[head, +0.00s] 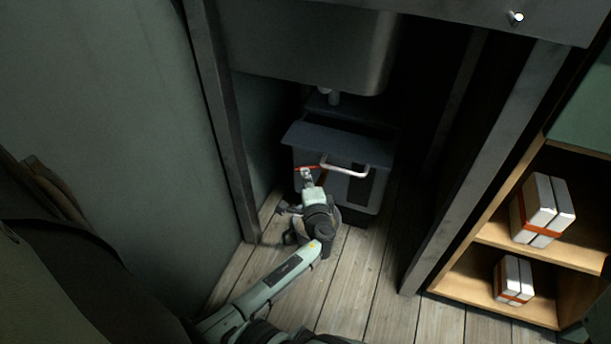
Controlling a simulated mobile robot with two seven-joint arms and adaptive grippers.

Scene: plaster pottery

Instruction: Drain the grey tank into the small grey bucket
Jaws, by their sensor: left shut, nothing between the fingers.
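The grey tank (369,195) is a dark boxy container with a lid and a pale bar handle (345,171) on its front. It stands on the floor under a metal basin. A small red part (304,168) shows at its front left. My left gripper (306,176) is shut and empty, right at the red part; I cannot tell if they touch. A rounded grey object (289,237), likely the small grey bucket, sits on the floor below my gripper, mostly hidden by my left arm. My right gripper is not in view.
The metal basin (300,55) hangs above the tank, with a short pipe (334,98) pointing down. Metal posts stand left (222,115) and right (490,160). A wooden shelf (570,250) at the right holds white strapped packs. The plank floor (375,270) in front is clear.

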